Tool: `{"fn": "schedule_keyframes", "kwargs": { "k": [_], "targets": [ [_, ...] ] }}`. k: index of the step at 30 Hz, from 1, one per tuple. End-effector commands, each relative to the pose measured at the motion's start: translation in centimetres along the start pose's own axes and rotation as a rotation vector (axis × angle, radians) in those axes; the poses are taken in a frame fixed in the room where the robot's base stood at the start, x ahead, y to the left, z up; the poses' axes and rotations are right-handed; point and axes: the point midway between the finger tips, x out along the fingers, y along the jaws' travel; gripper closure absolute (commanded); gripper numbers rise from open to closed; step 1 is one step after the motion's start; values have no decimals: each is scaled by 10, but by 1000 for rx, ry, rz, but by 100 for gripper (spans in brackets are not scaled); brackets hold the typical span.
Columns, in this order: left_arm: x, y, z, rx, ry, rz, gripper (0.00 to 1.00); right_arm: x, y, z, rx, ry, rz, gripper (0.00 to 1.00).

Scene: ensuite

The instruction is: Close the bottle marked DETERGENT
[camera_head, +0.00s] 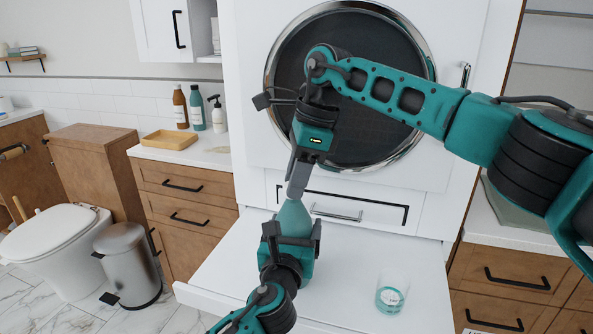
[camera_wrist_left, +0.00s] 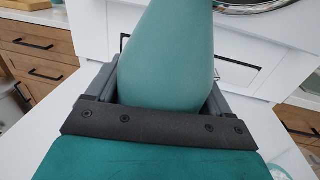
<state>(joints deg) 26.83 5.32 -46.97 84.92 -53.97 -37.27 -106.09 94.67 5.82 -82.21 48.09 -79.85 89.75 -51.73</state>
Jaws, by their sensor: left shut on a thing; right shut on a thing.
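A teal bottle (camera_head: 294,218) stands upright over the white pull-out shelf in front of the round machine door. My left gripper (camera_head: 291,240) is shut around its body from the front. The bottle also fills the middle of the left wrist view (camera_wrist_left: 168,60), between the two fingers. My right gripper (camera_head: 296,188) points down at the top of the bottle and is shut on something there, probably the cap. The fingers hide the neck and cap, so I cannot tell how the cap sits. No DETERGENT marking is readable.
A clear cup (camera_head: 391,297) with a teal band stands on the white shelf (camera_head: 345,262) right of the bottle. A counter at left holds several bottles and a yellow tray (camera_head: 169,140). A bin (camera_head: 128,264) and toilet stand left. The shelf's right part is otherwise free.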

Motion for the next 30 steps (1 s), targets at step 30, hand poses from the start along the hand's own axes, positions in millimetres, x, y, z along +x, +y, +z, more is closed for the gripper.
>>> {"fn": "schedule_keyframes", "kwargs": {
  "k": [30],
  "targets": [
    [0,0,-1,0,1,0,74,10,0,-3,1,1,0,94]
  ]
}}
